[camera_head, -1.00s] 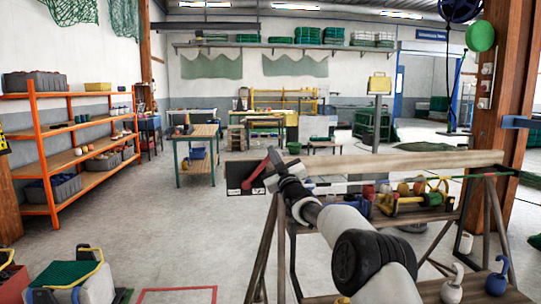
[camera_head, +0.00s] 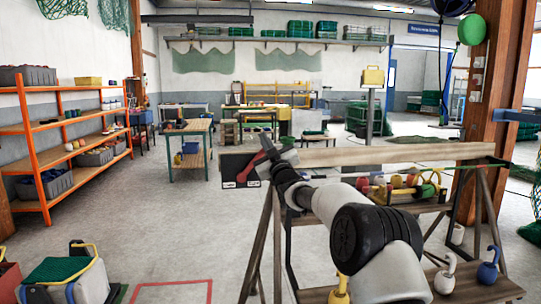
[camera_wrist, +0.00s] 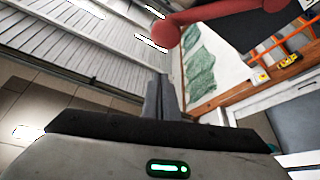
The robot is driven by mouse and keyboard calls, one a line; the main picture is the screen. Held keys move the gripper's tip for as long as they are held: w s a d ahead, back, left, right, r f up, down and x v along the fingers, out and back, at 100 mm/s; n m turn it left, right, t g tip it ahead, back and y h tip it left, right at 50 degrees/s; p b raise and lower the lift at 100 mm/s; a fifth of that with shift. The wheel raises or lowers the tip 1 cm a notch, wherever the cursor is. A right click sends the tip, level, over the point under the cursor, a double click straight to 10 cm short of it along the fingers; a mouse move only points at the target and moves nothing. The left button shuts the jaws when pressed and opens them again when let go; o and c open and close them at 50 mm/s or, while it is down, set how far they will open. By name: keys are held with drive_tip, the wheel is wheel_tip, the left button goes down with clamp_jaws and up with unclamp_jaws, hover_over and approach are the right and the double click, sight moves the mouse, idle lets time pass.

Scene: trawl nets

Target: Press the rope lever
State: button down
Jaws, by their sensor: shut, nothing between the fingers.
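The red rope lever (camera_head: 266,149) is mounted at a dark box (camera_head: 230,169) at the left end of the wooden beam. It stands tilted, its upper end leaning left of my gripper. In the wrist view the lever (camera_wrist: 215,14) crosses the top, with a round red knob (camera_wrist: 165,36) at its left end. My gripper (camera_head: 281,161) is close beside the lever and overlaps part of it in the head view. In the wrist view its fingers (camera_wrist: 161,84) are together and empty, pointing just below the knob. A gap shows between fingertips and knob; contact is not visible.
The long wooden beam (camera_head: 390,156) rests on trestle legs to the right. A lower shelf holds colored floats and hooked weights, including a blue one (camera_head: 488,272). Orange shelving (camera_head: 40,127) stands at left. The floor on the left middle is clear.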

drive_tip(key=v, duration=0.8)
drive_tip(key=shift+d+r, duration=0.15)
